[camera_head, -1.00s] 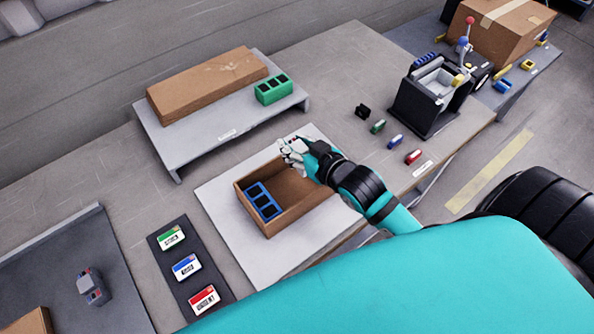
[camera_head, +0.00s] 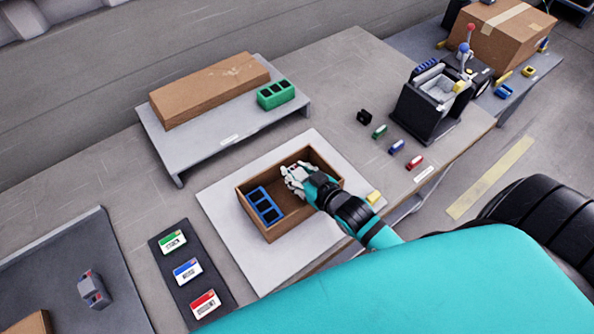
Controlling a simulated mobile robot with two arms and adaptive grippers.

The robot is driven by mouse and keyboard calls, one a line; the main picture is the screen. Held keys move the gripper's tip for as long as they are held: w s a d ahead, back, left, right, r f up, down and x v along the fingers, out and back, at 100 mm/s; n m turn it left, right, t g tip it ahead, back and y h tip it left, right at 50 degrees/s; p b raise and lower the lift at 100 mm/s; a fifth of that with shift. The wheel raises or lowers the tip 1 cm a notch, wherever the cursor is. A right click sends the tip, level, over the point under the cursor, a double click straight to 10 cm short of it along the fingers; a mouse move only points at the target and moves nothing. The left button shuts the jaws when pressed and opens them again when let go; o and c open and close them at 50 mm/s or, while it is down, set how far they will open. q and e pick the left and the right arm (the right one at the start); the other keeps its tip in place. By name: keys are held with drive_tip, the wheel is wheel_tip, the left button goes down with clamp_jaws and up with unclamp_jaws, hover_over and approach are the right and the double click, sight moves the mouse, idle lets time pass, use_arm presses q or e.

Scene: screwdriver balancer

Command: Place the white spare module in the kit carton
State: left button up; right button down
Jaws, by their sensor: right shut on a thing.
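The kit carton (camera_head: 273,232) is an open brown box on a pale mat. A blue three-cell block (camera_head: 264,206) lies in its left part. My right gripper (camera_head: 293,176) comes in over the carton's right side, with its fingertips within the opening above the right part. It is shut on a small whitish thing, taken to be the white spare module; pale fingers largely hide it and its outline is hard to separate from them. I cannot tell whether it touches the carton floor. My left gripper is not in view.
A riser (camera_head: 222,146) behind the carton bears a long brown box (camera_head: 210,88) and a green block (camera_head: 276,94). A label strip (camera_head: 196,302) lies left, beside a dark tray with a grey part (camera_head: 93,289). A black holder (camera_head: 428,118) and small coloured pieces stand right.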

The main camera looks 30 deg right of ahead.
drive_tip(key=shift+f, duration=0.55)
drive_tip(key=c, duration=0.9)
unclamp_jaws()
drive_tip(key=shift+r, duration=0.2)
drive_tip(key=v, duration=0.8)
drive_tip(key=b+v, duration=0.1)
drive_tip(key=v, duration=0.3)
drive_tip(key=shift+r, duration=0.35)
